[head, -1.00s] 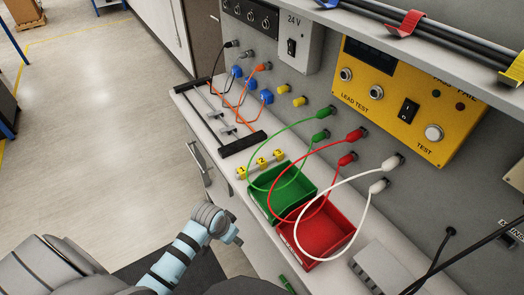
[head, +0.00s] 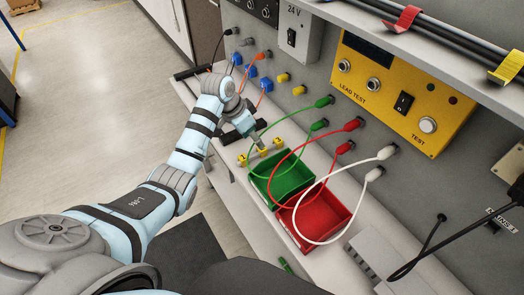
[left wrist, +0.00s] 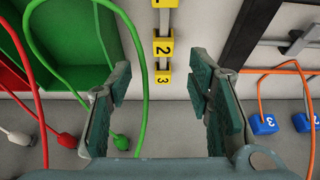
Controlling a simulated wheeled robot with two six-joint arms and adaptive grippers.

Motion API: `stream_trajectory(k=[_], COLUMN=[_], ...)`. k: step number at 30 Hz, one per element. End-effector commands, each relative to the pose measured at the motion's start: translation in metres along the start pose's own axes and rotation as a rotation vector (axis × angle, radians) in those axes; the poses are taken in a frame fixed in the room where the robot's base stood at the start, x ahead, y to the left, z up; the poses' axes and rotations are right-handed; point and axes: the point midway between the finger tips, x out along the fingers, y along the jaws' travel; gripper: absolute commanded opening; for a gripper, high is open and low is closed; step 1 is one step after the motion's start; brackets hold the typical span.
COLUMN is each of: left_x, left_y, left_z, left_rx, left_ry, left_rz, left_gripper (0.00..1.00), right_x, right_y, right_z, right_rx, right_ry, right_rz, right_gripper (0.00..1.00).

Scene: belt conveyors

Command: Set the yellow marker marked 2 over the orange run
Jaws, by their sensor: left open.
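The yellow marker marked 2 (left wrist: 163,47) sits between marker 1 (left wrist: 164,3) and marker 3 (left wrist: 163,78) on a rail in the left wrist view. In the head view the row of yellow markers (head: 262,150) stands beside the green bin, partly behind my gripper. My left gripper (left wrist: 160,82) is open and empty, its fingers on either side of the marker row in the picture; it also shows in the head view (head: 258,138).
A green bin (head: 258,185) and a red bin (head: 290,232) stand on the bench, with green, red and white leads arching over them. A black frame bar (left wrist: 243,40) lies right of the markers. Blue tags (left wrist: 262,124) sit at the orange run.

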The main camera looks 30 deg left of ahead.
Motion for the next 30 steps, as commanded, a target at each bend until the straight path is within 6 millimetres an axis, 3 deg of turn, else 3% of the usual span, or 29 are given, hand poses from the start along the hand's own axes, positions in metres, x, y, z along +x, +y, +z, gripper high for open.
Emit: stream_trajectory(k=[12,19,26,30], left_x=[0.071,0.075,0.074,0.074], left_y=[-0.003,-0.003,-0.003,-0.003], left_z=[0.000,-0.001,-0.001,-0.001], left_rx=[-0.001,0.000,0.000,0.000], left_ry=[-0.001,0.000,0.000,0.000], left_rz=[0.002,-0.002,-0.001,-0.001], left_gripper=[0.47,0.47,0.11,0.09], right_x=[0.010,0.010,0.010,0.010], right_y=[-0.001,-0.001,0.000,0.001], right_z=[0.001,0.001,0.001,0.001], right_rx=[0.000,0.000,-0.001,-0.001], right_ry=[-0.001,-0.001,0.000,0.000], right_rz=[0.000,0.000,0.001,0.002], right_gripper=[0.40,0.40,0.40,0.40])
